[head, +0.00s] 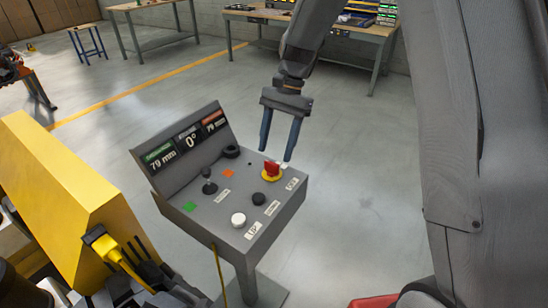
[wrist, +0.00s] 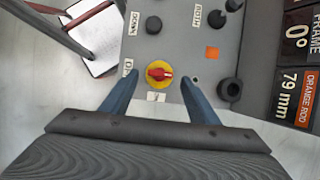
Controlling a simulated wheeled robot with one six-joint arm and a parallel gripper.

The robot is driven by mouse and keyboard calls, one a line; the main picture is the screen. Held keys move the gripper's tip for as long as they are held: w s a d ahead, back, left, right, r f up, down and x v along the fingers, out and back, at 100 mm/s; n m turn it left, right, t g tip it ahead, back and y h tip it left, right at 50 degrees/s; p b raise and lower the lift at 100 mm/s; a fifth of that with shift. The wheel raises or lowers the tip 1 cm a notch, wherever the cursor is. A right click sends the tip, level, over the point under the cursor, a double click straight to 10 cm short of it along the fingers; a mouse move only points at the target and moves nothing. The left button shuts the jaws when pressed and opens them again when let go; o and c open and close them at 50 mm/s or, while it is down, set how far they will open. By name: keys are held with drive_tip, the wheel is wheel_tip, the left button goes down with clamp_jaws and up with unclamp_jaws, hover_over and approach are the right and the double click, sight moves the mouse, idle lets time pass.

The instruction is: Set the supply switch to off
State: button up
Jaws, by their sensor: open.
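The supply switch is a red rotary handle on a round yellow base, on the sloped top of a grey control console (head: 180,213). It shows in the head view (head: 271,171) and in the wrist view (wrist: 159,74). In the wrist view its handle lies roughly crosswise, pointing right. White labels sit left of it and below it; the left one is partly covered by a finger and neither reads clearly. My gripper (head: 277,154) is open, its two blue fingers pointing down above the switch. In the wrist view the fingers (wrist: 159,78) lie either side of the switch, apart from it and empty.
A display panel (head: 186,140) rises behind. A yellow machine body (head: 62,195) stands left. The floor right of the console is clear.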

drive_tip(key=shift+b+v, duration=0.4)
drive_tip(key=shift+v, duration=1.6)
drive_tip(key=s+d+f+n+t+h, duration=0.1)
drive_tip(key=s+d+f+n+t, duration=0.1)
drive_tip(key=s+d, duration=0.4)
drive_tip(key=s+d+f+n+t+h, duration=0.1)
drive_tip(key=s+d+n, duration=0.4)
drive_tip(key=s, duration=0.7)
drive_tip(key=shift+d+f+n+t+h, duration=0.35)
drive_tip(key=shift+d+f+t, duration=0.3)
drive_tip(key=shift+d+t, duration=0.3)
drive_tip(key=shift+a, duration=0.1)
drive_tip(key=shift+c, duration=0.5)
